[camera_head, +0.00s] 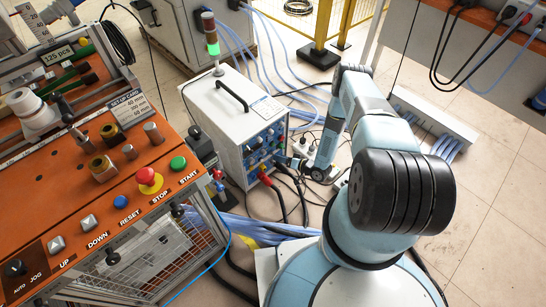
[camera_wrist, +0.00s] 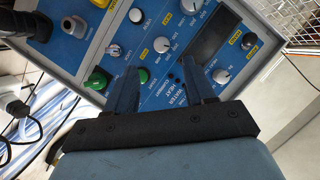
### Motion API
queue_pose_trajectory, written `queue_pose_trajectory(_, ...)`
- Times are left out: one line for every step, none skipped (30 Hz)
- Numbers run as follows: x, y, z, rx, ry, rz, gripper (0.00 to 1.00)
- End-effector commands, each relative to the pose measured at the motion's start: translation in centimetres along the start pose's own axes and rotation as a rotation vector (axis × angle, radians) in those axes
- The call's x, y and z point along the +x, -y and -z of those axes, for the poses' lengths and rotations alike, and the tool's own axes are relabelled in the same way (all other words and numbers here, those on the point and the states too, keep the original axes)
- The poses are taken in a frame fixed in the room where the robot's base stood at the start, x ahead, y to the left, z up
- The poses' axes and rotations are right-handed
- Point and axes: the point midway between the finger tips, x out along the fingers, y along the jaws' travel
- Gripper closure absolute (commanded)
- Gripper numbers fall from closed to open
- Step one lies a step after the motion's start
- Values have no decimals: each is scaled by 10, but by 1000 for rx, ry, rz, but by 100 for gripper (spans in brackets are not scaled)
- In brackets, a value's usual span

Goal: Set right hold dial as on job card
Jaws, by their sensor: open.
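The heater (camera_head: 232,115) is a white box with a blue front panel (camera_head: 264,150). In the wrist view the blue panel (camera_wrist: 172,22) is tilted and carries several silver dials, among them an upper dial (camera_wrist: 190,6), a middle dial (camera_wrist: 162,45) and a right dial (camera_wrist: 221,76). I cannot read which one is the right hold dial. My gripper (camera_wrist: 160,67) is open in front of the panel, its dark fingers apart with no dial visibly held between them. My gripper (camera_head: 291,163) is small in the head view. A card (camera_head: 268,107) lies on the heater's top; its text is unreadable.
An orange control bench (camera_head: 90,180) with buttons stands at the left. Blue hoses and dark cables lie around the heater's foot. A green start button (camera_wrist: 97,80) and a dark display (camera_wrist: 205,42) are near my fingers.

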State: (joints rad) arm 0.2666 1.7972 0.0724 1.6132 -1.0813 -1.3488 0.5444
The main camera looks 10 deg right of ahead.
Motion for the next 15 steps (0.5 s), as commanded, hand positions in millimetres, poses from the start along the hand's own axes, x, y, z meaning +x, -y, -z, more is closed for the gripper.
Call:
queue_pose_trajectory(-10, 0, 0, 2, -1, -2, 46)
queue_pose_trajectory(-15, 0, 0, 2, -1, -1, 46)
queue_pose_trajectory(-22, 0, 0, 2, -1, -1, 46)
queue_pose_trajectory(-26, 0, 0, 2, 0, -1, 46)
queue_pose_trajectory(-30, 0, -1, 2, 0, -2, 46)
queue_pose_trajectory(-36, -1, 0, 1, 0, -2, 46)
queue_pose_trajectory(-39, -1, 0, 1, 0, -1, 46)
queue_pose_trajectory(-42, -1, 0, 1, 0, -1, 46)
queue_pose_trajectory(-45, 0, 0, 1, 0, 0, 46)
queue_pose_trajectory(-47, 0, -1, 1, 0, 0, 46)
queue_pose_trajectory(-49, 0, -1, 1, 0, 0, 46)
queue_pose_trajectory(-50, 0, -1, 1, 0, 0, 46)
queue_pose_trajectory(-51, 0, -1, 1, 0, 0, 46)
queue_pose_trajectory(-52, 0, -1, 1, 0, 0, 46)
queue_pose_trajectory(-52, 0, -1, 0, 0, 0, 46)
